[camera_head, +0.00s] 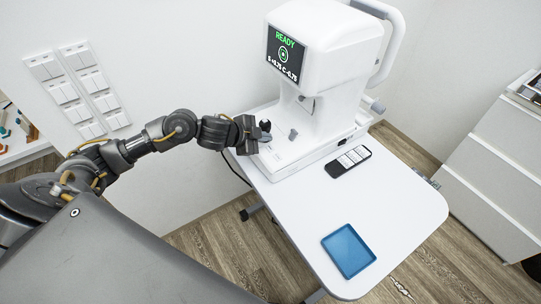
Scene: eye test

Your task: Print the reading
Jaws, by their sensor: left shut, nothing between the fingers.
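A white eye-test machine (325,70) stands at the back of a white table (405,205). Its dark screen (284,55) shows "READY" in green, a ring symbol and a line of white figures below. My left gripper (265,131) is at the left side of the machine's base, by a small grey knob-like part (293,134). It is shut and looks empty; I cannot tell whether it touches the base. No printed slip shows. My right gripper is not in view.
An empty-looking blue tray (348,251) lies near the table's front. The table between them is clear. White drawers (495,165) stand at the right, and switch panels (80,90) are on the wall.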

